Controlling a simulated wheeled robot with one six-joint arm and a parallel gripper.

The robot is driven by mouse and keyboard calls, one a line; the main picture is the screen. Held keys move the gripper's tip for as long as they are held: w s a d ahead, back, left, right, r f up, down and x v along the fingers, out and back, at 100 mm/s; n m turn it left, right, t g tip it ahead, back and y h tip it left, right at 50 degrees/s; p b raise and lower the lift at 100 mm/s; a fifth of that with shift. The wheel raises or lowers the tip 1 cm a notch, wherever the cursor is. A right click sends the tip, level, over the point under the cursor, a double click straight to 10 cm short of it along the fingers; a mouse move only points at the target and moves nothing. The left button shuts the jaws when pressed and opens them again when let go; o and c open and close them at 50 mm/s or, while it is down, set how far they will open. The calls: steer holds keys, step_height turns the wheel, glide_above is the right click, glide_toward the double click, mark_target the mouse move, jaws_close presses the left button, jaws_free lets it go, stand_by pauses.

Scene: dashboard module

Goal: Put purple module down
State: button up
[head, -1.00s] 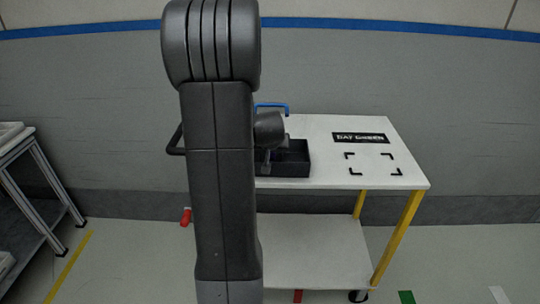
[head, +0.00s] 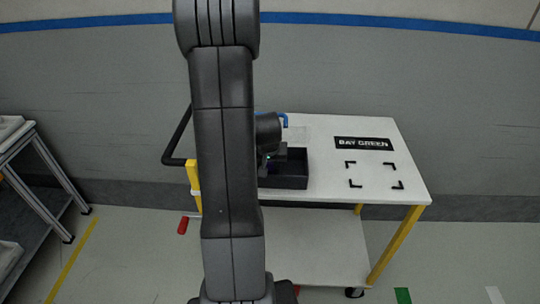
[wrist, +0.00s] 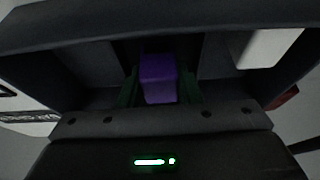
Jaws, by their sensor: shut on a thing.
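The purple module (wrist: 158,80) is a small purple block in the middle of the wrist view. My gripper (wrist: 160,92) is shut on it, with a dark green finger on each side. Dark walls of the black bin (head: 290,171) surround the module in the wrist view. In the head view the bin stands on the cart's white top, and my gripper is at its left part, mostly hidden behind my own arm. Whether the module touches the bin floor cannot be told.
The white cart top (head: 330,185) has a "BAY GREEN" label (head: 364,143) and an empty area marked by black corners (head: 374,175) to the right of the bin. A grey rack (head: 35,175) stands far left.

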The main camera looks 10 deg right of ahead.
steer(key=shift+s+a, duration=0.1)
steer(key=shift+a, duration=0.05)
steer(key=shift+f, duration=0.25)
steer(key=o, duration=0.7)
steer(key=shift+r, duration=0.1)
steer(key=shift+r, duration=0.1)
steer(key=shift+r, duration=0.2)
steer(key=v, duration=1.1)
steer(key=shift+s+r, duration=0.2)
steer(key=shift+r, duration=0.1)
